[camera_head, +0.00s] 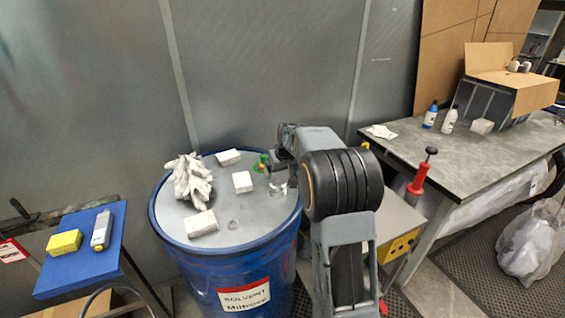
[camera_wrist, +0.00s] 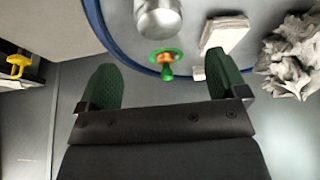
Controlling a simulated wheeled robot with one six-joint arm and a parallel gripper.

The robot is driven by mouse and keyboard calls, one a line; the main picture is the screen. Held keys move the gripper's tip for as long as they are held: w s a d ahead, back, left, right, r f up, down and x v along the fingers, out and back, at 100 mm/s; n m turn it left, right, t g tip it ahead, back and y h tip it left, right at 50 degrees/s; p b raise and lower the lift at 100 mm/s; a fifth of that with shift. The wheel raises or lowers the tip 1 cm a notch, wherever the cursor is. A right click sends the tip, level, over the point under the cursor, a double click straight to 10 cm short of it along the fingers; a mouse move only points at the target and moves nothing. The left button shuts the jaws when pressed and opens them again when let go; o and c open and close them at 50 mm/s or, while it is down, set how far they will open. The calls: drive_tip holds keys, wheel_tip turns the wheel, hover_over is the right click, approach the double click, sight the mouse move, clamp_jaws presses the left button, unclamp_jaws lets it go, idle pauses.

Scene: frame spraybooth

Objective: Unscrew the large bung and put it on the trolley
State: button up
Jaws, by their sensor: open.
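The blue drum (camera_head: 228,268) has a grey lid. A shiny metal piece (camera_head: 279,188), perhaps the large bung, is on the lid's right side, partly hidden by my arm. In the wrist view a silver cylinder (camera_wrist: 158,18) at the top edge appears to be the same piece. A small green and orange fitting (camera_head: 262,163) is beside it, and shows also in the wrist view (camera_wrist: 166,62). My gripper (camera_wrist: 162,64) is open and empty, its dark green fingers apart, with the fitting in line between them. The trolley (camera_head: 398,216) seems to be the grey-topped one behind my arm.
White gloves (camera_head: 190,180) and several white blocks (camera_head: 202,223) lie on the lid. A blue stand (camera_head: 80,262) at the left holds a yellow block (camera_head: 64,242). A workbench (camera_head: 470,150) with bottles and a box is at the right. A red-handled tool (camera_head: 419,178) stands by the trolley.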

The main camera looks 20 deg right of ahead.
sight(277, 183)
drive_tip(key=p+x, duration=0.1)
drive_tip(key=x, duration=0.7)
drive_tip(key=shift+w+f, duration=0.15)
drive_tip(key=shift+f, duration=0.1)
drive_tip(key=c, duration=1)
drive_tip(key=o, duration=0.3)
drive_tip(key=shift+c, duration=1.1)
drive_tip(key=shift+f+n+b, duration=0.2)
drive_tip(key=shift+n+b, duration=0.2)
drive_tip(key=shift+b, duration=0.05)
drive_tip(key=shift+d+n+y+b, duration=0.1)
drive_tip(key=shift+n+y+b, duration=0.5)
drive_tip(key=shift+n+b, duration=0.6)
drive_tip(key=shift+r+n+y, duration=0.15)
drive_tip(key=shift+n+y, duration=0.15)
drive_tip(key=shift+n, duration=0.4)
